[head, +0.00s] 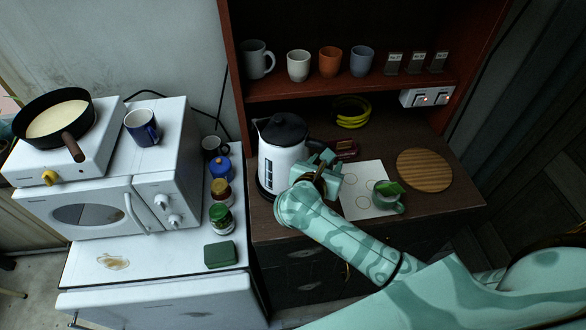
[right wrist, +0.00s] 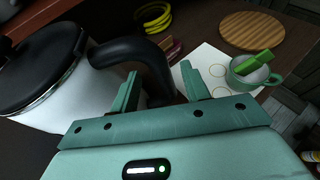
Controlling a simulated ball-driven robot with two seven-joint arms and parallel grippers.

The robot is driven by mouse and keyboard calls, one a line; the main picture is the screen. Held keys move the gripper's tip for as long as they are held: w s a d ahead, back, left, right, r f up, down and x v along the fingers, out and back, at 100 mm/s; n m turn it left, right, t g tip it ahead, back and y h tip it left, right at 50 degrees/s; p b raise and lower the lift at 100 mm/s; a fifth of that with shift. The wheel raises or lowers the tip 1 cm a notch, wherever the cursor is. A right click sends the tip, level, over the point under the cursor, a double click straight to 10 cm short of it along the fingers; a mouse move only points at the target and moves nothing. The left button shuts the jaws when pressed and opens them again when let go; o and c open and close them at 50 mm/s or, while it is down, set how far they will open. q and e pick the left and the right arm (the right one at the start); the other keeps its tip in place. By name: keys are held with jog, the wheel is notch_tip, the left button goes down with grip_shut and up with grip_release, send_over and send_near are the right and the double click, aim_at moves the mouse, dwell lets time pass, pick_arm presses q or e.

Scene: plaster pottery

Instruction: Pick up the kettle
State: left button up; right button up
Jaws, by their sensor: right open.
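The kettle (head: 283,160) is white with a black lid and a black handle. It stands upright on the dark cabinet top. My right gripper (head: 322,170) is beside its right side, at the handle, which the gripper partly hides in the head view. In the right wrist view the kettle (right wrist: 48,72) fills the left side. The arched black handle (right wrist: 128,52) comes down between the two open fingers of the right gripper (right wrist: 163,85). I cannot tell whether either finger touches it. My left gripper is not in view.
Right of the gripper are a white sheet (head: 358,205), a green mug (head: 390,203) and a round wooden board (head: 424,170). A yellow coil (head: 352,111) lies behind. A shelf (head: 340,84) with several mugs overhangs the back. Jars and a microwave (head: 85,210) stand left.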

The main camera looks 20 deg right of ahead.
jog(key=b+x, duration=0.2)
jog(key=x, duration=0.2)
jog(key=shift+w+d+f, duration=0.1)
jog(key=shift+w+d, duration=0.1)
jog(key=shift+d, duration=0.05)
jog(key=shift+c, duration=1.3)
grip_shut()
